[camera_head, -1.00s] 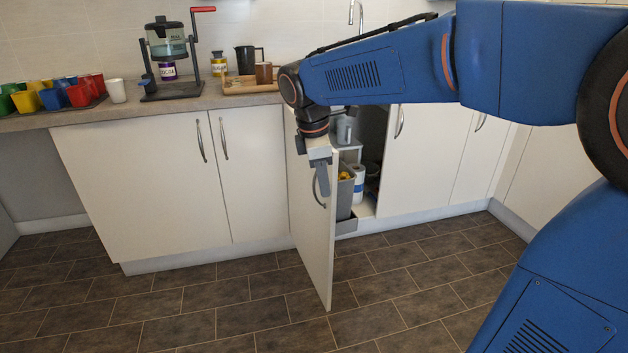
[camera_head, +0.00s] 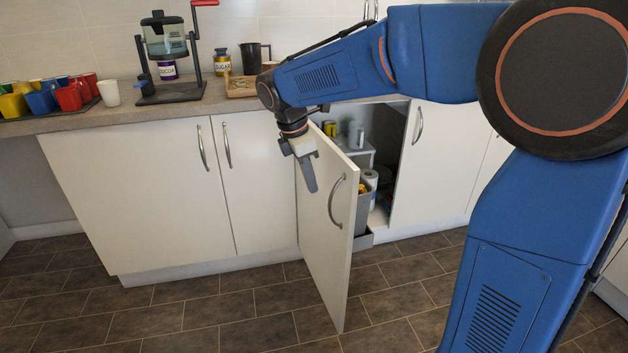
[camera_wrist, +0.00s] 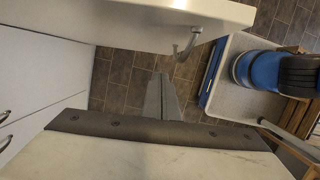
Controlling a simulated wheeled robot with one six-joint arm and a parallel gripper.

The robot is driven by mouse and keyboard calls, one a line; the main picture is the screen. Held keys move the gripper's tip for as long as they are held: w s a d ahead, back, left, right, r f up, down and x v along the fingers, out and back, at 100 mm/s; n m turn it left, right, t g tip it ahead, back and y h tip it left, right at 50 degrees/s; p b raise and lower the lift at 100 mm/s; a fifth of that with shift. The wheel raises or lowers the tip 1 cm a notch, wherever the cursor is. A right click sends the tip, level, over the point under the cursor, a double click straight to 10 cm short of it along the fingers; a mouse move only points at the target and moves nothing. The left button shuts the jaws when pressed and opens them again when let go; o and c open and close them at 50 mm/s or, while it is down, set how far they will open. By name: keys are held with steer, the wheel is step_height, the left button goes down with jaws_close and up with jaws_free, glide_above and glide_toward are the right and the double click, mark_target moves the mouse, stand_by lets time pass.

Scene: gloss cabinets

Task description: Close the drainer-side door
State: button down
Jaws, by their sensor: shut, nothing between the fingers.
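The one open door (camera_head: 325,200) is a white cabinet door with a curved metal handle (camera_head: 337,200). It stands swung out over the floor, hinged on its left, leaving the cupboard open to its right. I cannot see a drainer. My gripper (camera_head: 312,185) points down on the outer side of the door, left of the handle, with its fingers shut and empty. In the wrist view my shut fingers (camera_wrist: 163,97) are over the floor, with the door (camera_wrist: 130,22) and its handle (camera_wrist: 188,42) above them, apart from the fingers.
Closed white doors (camera_head: 140,185) stand left of the open one, and another closed door (camera_head: 435,155) is to the right. Inside the cupboard are a grey bin (camera_head: 363,208) and a paper roll (camera_head: 370,188). The tiled floor (camera_head: 235,320) in front is clear.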

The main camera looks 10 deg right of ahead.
mark_target(331, 199)
steer(key=shift+w+d+f, duration=0.1)
steer(key=shift+d+f, duration=0.85)
steer(key=shift+f, duration=0.3)
steer(key=shift+w+d+f, duration=0.1)
steer(key=shift+d+f, duration=0.9)
steer(key=shift+f, duration=0.2)
steer(key=shift+w+d+f, duration=0.1)
steer(key=shift+d+f, duration=0.85)
steer(key=shift+f, duration=0.3)
steer(key=shift+d, duration=0.1)
